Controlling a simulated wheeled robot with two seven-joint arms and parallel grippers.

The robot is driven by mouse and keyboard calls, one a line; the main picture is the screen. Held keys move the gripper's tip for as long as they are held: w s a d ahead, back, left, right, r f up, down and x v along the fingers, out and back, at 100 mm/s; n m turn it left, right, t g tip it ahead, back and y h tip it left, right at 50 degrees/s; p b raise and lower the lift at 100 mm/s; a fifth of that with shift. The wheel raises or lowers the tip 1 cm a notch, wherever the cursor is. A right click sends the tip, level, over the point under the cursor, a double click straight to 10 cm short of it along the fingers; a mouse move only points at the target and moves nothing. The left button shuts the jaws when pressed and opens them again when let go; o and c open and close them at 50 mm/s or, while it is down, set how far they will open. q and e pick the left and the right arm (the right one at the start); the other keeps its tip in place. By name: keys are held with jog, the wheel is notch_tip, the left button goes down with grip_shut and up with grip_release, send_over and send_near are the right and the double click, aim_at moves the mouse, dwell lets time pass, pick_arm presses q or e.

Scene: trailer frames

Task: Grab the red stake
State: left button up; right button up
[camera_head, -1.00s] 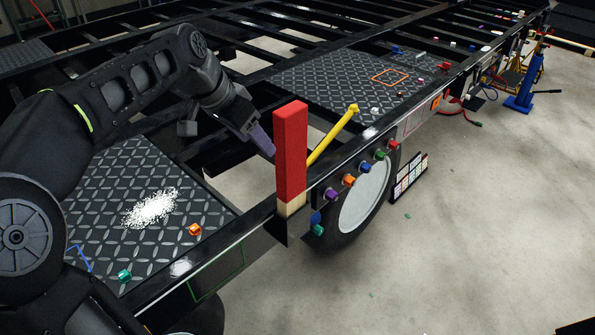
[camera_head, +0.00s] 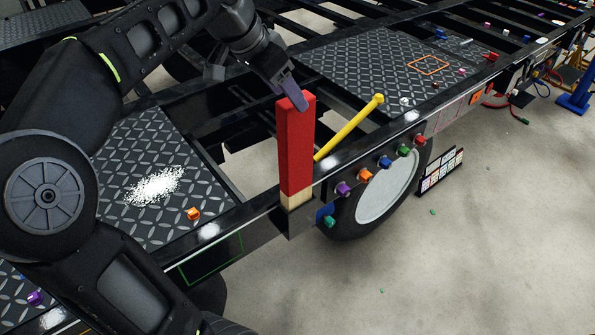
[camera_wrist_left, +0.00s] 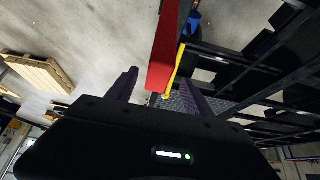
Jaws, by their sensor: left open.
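The red stake (camera_head: 295,148) stands upright in a pocket at the trailer's side rail, with a bare wood-coloured lower end. My left gripper (camera_head: 294,98) is at the stake's top end in the head view, its purple fingers pointing down. In the left wrist view the red stake (camera_wrist_left: 164,50) shows between and beyond the two dark fingers of the left gripper (camera_wrist_left: 162,88), which are spread apart. I cannot tell whether a finger touches the stake. My right gripper is not in view.
A yellow bar (camera_head: 350,127) slants up just right of the stake. Black trailer beams and diamond-plate panels (camera_head: 362,75) lie around it. Coloured knobs (camera_head: 365,174) line the rail above a wheel (camera_head: 385,190). The concrete floor at right is mostly clear.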

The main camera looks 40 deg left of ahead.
pick_arm(q)
jog(key=shift+x, duration=1.25)
jog(key=shift+f, duration=0.1)
jog(key=shift+w+d+f+p, duration=0.1)
jog(key=shift+w+f+p, duration=0.15)
jog(key=shift+p, duration=0.1)
jog(key=p+x, duration=0.1)
jog(key=x, duration=0.3)
jog(key=shift+f, duration=0.25)
jog(key=shift+c, duration=0.4)
grip_shut()
jog(key=shift+r, duration=0.1)
